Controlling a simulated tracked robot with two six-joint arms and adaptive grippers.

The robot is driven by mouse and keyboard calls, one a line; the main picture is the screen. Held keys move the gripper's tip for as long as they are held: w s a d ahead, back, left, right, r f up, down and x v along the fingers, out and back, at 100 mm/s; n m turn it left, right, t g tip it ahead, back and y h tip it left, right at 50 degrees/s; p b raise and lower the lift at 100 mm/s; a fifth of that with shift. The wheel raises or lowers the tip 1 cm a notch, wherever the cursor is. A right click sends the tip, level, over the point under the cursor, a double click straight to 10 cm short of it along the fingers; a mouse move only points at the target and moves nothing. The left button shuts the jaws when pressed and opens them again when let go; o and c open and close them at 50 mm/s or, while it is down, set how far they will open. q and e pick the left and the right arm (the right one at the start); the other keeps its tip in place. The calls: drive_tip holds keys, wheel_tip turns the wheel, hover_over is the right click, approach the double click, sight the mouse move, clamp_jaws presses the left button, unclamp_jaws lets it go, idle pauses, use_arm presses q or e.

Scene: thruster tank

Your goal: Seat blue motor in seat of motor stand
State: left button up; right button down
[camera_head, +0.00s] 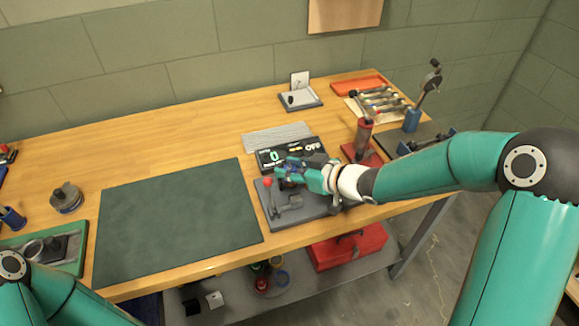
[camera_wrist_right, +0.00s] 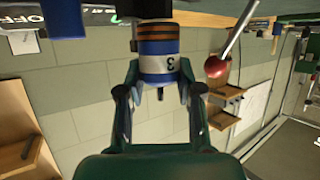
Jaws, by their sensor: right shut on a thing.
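My right gripper (camera_head: 290,174) is over the motor stand (camera_head: 318,208), a grey base plate with a red-knobbed lever. In the right wrist view, my right gripper (camera_wrist_right: 158,88) is shut on the blue motor (camera_wrist_right: 157,62), a blue cylinder with a white band marked 3 and a copper-coloured band. The lever's red knob (camera_wrist_right: 216,68) shows beside the motor there. The gripper hides most of the motor and the stand's seat in the head view, so I cannot tell whether the motor touches the seat. My left gripper is outside the head view.
A display box (camera_head: 283,156) reading 0 and OFF stands behind the stand. A red-based tool (camera_head: 362,140) stands to its right. A dark green mat (camera_head: 180,215) lies bare to the left. A green tray (camera_head: 75,262) with parts is at far left.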

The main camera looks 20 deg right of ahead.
drive_tip(key=shift+s+f+b, duration=0.1)
drive_tip(key=shift+f+b, duration=1.4)
drive_tip(key=shift+f, duration=0.45)
drive_tip(key=c, duration=0.7)
unclamp_jaws()
drive_tip(key=shift+f, duration=0.1)
drive_tip(key=shift+d, duration=0.1)
drive_tip(key=v, duration=1.2)
